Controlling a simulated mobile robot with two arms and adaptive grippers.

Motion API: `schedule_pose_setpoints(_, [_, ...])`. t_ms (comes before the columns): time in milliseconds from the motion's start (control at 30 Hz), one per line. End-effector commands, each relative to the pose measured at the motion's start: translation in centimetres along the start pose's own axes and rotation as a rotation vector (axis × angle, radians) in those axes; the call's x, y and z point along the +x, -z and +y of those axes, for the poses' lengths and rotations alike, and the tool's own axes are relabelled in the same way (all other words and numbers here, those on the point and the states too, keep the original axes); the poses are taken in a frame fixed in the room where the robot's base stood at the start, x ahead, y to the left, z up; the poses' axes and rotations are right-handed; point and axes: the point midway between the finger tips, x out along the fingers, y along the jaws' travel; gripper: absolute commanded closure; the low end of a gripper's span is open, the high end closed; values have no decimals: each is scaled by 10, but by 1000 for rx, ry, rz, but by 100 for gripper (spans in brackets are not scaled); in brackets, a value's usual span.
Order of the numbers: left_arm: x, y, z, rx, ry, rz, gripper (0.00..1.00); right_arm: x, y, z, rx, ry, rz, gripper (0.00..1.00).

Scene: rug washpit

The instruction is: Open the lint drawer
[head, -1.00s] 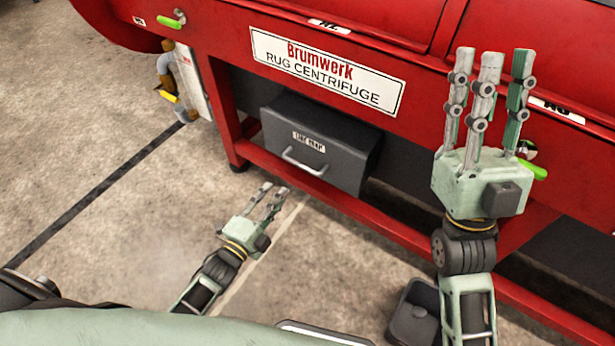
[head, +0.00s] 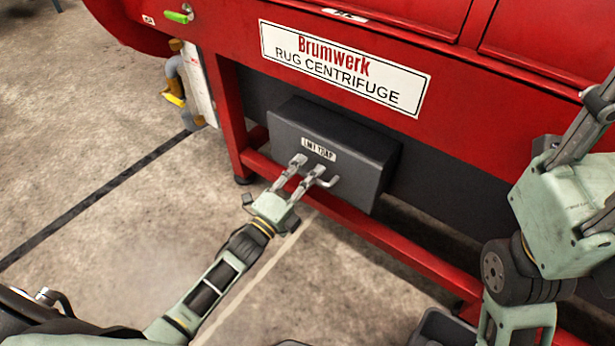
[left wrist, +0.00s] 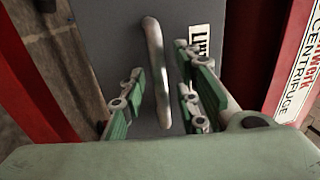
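The lint drawer (head: 345,135) is a dark grey box with a "LINT TRAP" label, set under the red rug centrifuge. It looks shut. Its pale bar handle (head: 328,183) is partly hidden by my left fingers in the head view. My left gripper (head: 308,173) is at the drawer front. In the left wrist view, its fingers are apart, with the handle (left wrist: 155,65) running between one finger on the left and two on the right. I see gaps on both sides, so it is not gripped. My right gripper (head: 603,150) is at the right edge, fingers spread and partly cut off, holding nothing visible.
The red centrifuge frame (head: 400,250) has a leg left of the drawer and a low rail beneath it. A green-handled latch (head: 178,16) and a panel with yellow and grey items (head: 175,85) are at upper left. The concrete floor (head: 100,120) at left is clear.

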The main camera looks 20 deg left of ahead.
Motion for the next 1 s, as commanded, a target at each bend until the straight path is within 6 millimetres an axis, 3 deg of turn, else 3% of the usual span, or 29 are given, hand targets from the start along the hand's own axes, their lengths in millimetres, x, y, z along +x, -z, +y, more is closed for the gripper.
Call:
schedule_pose_setpoints(233, [1,0,0,-1,0,0,71,1,0,0,0,1,1,69])
schedule_pose_setpoints(567, [1,0,0,-1,0,0,99,1,0,0,0,1,1,69])
schedule_pose_setpoints(1000, [0,0,0,-1,-1,0,100,1,0,0,0,1,1,69])
